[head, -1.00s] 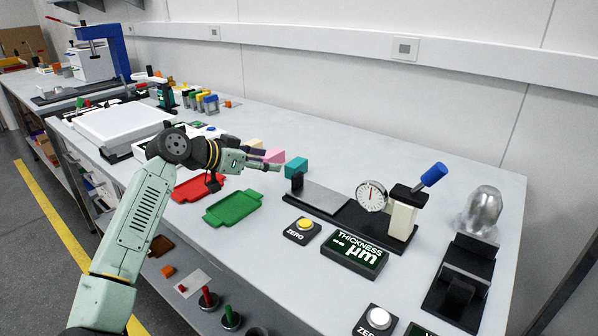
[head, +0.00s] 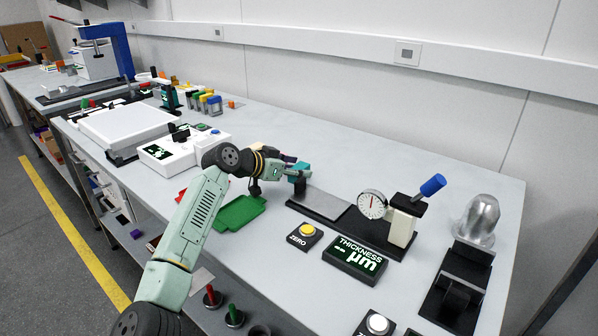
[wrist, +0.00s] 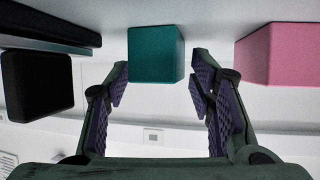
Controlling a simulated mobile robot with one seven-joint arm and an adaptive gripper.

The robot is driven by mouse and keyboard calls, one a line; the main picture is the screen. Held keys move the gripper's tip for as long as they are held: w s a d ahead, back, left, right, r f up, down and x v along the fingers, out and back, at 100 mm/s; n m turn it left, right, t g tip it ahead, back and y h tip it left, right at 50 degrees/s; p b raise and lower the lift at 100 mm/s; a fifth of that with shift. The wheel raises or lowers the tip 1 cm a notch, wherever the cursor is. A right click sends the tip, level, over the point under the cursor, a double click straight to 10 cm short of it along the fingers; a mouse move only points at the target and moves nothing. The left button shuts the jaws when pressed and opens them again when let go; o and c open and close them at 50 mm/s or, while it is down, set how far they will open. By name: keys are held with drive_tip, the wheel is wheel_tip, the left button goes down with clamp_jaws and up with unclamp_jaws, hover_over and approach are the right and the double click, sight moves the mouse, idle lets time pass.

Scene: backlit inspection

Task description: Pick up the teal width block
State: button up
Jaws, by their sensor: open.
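The teal width block (wrist: 156,52) stands on the bench, in the wrist view between and just beyond my open fingertips. In the head view the teal block (head: 299,167) is partly hidden behind my gripper (head: 296,175). My gripper also shows in the wrist view (wrist: 158,80), its two fingers spread to either side of the block with nothing held. I cannot tell whether a finger touches the block.
A pink block (wrist: 271,54) stands close to the teal one, on the right in the wrist view. The thickness gauge base (head: 325,205) is just right of my gripper. A green tray (head: 238,213) lies beside my arm. The ZERO button (head: 306,231) is in front.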

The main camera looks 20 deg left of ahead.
clamp_jaws()
idle(0.5)
drive_tip(key=shift+r, duration=0.15)
drive_tip(key=shift+r+b, duration=0.4)
drive_tip(key=shift+r, duration=0.3)
drive_tip(key=shift+s+a+r+b, duration=0.15)
drive_tip(key=shift+r+b, duration=0.15)
drive_tip(key=shift+r, duration=0.15)
drive_tip(key=shift+s+r+b, duration=0.15)
drive_tip(key=shift+r+b, duration=0.1)
drive_tip(key=shift+r, duration=0.15)
drive_tip(key=s+a+b, duration=0.1)
drive_tip(key=s, duration=0.3)
drive_tip(key=s+a+r+b, duration=0.1)
drive_tip(key=s+a, duration=0.1)
drive_tip(key=s, duration=0.3)
drive_tip(key=s+a+b, duration=0.2)
drive_tip(key=s, duration=0.3)
drive_tip(key=shift+s+r, duration=0.2)
drive_tip(key=shift+r, duration=0.15)
drive_tip(key=shift+s+a, duration=0.1)
